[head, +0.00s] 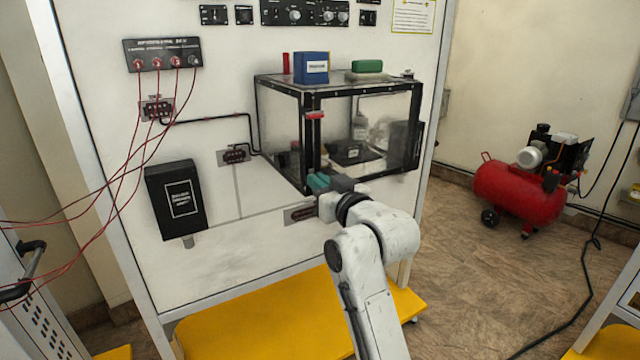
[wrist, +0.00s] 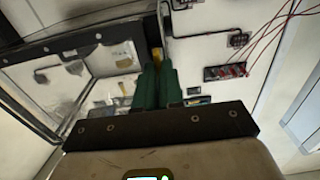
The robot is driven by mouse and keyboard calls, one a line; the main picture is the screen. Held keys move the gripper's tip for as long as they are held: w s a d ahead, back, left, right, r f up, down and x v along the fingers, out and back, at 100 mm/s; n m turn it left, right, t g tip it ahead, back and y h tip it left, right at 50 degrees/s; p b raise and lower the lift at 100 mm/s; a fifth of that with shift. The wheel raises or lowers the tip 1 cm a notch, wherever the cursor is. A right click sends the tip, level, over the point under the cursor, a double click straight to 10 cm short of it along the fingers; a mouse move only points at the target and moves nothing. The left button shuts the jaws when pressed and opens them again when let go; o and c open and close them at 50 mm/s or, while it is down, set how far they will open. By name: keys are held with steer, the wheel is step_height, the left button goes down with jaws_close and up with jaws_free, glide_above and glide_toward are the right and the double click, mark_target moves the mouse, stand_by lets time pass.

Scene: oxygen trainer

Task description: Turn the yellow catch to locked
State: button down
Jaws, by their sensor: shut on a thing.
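The yellow catch (wrist: 158,67) shows as a small yellow piece between the tips of my green fingers in the wrist view. My gripper (wrist: 158,76) is shut on it, and the fingers hide most of its shape, so I cannot tell which way it is turned. In the head view my gripper (head: 317,183) is at the lower front corner of the clear black-framed box (head: 309,140); the catch does not show there. The box's black frame also shows in the wrist view (wrist: 52,47).
A blue box (head: 311,67) and a green block (head: 367,66) sit on top of the clear box. A black box (head: 175,200) and red wires (head: 137,120) are on the white panel to the left. A yellow step (head: 270,315) lies below. A red compressor (head: 518,195) stands at right.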

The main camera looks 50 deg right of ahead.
stand_by(0.4)
steer(key=shift+s+d+f+m+p, duration=0.15)
steer(key=shift+m+p, duration=0.95)
steer(key=shift+m, duration=1.9)
steer(key=shift+w+d+f+m+p, duration=0.2)
steer(key=shift+m+p, duration=0.85)
steer(key=shift+m, duration=1.95)
steer(key=shift+s+d+f+m+p, duration=0.25)
steer(key=shift+m+p, duration=0.85)
steer(key=shift+m, duration=1.9)
steer(key=c, duration=1.3)
jaws_free()
steer(key=shift+o, duration=0.2)
steer(key=b+v, duration=0.2)
steer(key=v, duration=0.8)
steer(key=shift+s, duration=0.35)
